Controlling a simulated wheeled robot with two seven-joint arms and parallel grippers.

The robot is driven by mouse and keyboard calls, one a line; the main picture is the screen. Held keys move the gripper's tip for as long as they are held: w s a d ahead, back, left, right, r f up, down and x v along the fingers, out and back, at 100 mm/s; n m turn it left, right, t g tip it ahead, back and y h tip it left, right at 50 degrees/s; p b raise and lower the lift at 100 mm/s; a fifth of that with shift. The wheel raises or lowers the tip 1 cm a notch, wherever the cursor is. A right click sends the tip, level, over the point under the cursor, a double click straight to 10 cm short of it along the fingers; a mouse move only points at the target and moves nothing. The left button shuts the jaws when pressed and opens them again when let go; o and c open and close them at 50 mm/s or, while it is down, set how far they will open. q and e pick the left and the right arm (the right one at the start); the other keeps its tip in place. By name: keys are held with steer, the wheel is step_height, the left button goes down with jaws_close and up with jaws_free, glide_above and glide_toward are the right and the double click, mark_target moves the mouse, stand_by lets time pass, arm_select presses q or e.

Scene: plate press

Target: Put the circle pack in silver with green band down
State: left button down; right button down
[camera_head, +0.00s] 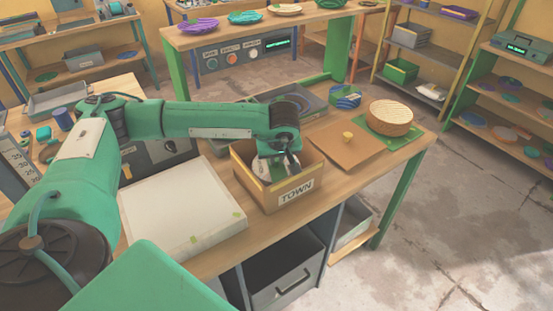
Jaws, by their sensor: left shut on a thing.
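The pack sits low between the box walls and is partly hidden by the fingers. Its green band cannot be made out clearly. I cannot tell whether the pack touches the box floor. My right gripper is not in view.
A flat white-topped block (182,207) lies left of the box. Beyond are a round woven box (391,117) on a green mat and a blue-green round pack (345,97). A dark tray (308,98) is behind the box.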

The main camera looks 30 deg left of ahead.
arm_select(q)
steer(key=shift+f, duration=0.45)
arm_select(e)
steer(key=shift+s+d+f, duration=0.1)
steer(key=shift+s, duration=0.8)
arm_select(q)
steer(key=shift+f, duration=0.2)
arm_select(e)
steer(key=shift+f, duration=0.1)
